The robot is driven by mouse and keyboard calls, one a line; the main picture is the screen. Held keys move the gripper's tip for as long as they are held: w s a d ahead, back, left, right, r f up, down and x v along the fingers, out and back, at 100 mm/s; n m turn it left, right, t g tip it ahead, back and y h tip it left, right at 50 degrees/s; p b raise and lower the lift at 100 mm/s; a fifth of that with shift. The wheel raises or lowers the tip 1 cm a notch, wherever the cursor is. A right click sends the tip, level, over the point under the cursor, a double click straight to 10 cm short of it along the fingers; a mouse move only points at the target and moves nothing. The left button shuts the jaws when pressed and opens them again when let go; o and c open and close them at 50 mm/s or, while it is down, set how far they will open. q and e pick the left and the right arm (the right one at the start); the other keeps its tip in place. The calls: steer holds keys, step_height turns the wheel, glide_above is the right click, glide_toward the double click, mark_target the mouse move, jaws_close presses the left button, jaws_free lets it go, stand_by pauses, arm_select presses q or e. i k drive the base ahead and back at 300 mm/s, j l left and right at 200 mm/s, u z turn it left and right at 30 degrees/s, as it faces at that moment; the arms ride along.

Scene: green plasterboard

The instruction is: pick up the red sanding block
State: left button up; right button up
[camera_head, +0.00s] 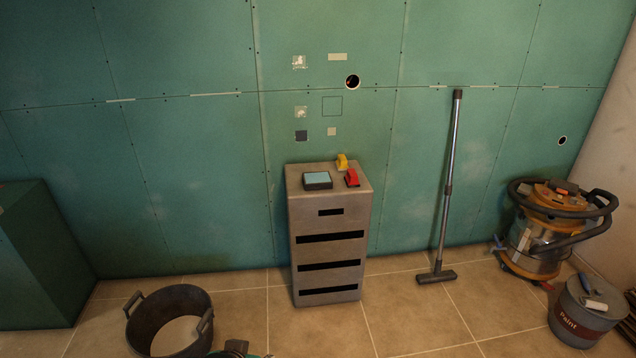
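The red sanding block (352,178) sits on top of the grey cabinet (327,236), near its right edge. A yellow block (343,162) of similar shape stands just behind it. A dark-edged box with a light blue top (317,180) lies to its left on the same cabinet top. Neither of my grippers shows in the head view.
A vacuum tube with a floor nozzle (437,275) leans on the green wall right of the cabinet. An orange vacuum (541,235) and a paint bucket (585,312) stand at the right. A black tub (170,318) is at the lower left.

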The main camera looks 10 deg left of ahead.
mark_target(351, 178)
steer(key=i+l+u, duration=0.1)
steer(key=i, duration=0.45)
steer(key=i+l+u, duration=0.1)
steer(key=i, duration=0.45)
steer(key=l, duration=0.1)
